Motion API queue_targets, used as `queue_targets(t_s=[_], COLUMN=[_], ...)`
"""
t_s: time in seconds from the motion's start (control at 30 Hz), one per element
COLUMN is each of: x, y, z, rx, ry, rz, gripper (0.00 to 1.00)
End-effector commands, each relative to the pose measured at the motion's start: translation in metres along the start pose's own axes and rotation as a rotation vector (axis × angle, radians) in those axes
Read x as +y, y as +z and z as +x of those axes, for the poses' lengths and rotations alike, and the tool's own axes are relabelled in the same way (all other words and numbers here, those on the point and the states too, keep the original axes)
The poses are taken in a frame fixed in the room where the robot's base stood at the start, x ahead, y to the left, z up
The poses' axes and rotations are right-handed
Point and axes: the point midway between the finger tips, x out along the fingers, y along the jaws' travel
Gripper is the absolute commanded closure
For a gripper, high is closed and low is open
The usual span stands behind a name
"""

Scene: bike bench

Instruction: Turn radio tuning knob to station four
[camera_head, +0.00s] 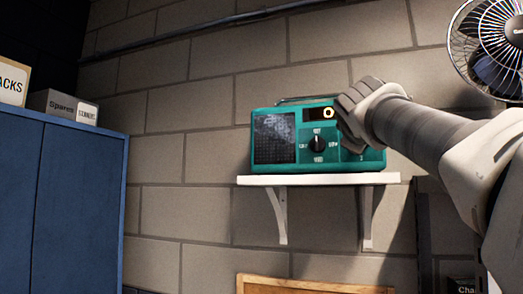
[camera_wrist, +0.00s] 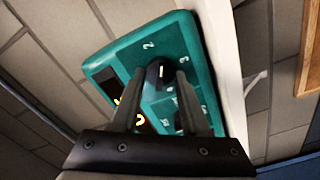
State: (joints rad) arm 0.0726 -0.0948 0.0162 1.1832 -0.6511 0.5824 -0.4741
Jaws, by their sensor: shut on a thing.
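The teal radio (camera_head: 286,168) stands on a white wall shelf (camera_head: 300,180), with a dark speaker grille at its left and a small lit display (camera_head: 328,114) at the top. In the wrist view the radio (camera_wrist: 118,55) shows tilted, with the black tuning knob (camera_wrist: 158,74) between my fingertips. The knob bears a white mark, and a numeral 2 is printed just above it in that picture. Which station the mark points at is unclear. My gripper (camera_wrist: 160,78) is shut on this knob. In the head view my gripper (camera_head: 350,112) hides the knob.
A second black knob (camera_head: 318,143) with labels around it sits mid-front on the radio. A fan (camera_head: 490,45) is at the upper right. A blue cabinet (camera_head: 60,200) with boxes (camera_head: 62,104) stands at the left. A wood-framed board (camera_head: 300,285) is below the shelf.

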Motion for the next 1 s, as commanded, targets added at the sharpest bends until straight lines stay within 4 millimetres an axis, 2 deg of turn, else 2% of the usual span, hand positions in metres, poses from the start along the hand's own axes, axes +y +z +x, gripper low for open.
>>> queue_targets(t_s=[1.0], x=[0.0010], y=[0.0026], z=[0.0004], rx=[-0.002], ry=[-0.001], rz=[0.964], gripper=[1.00])
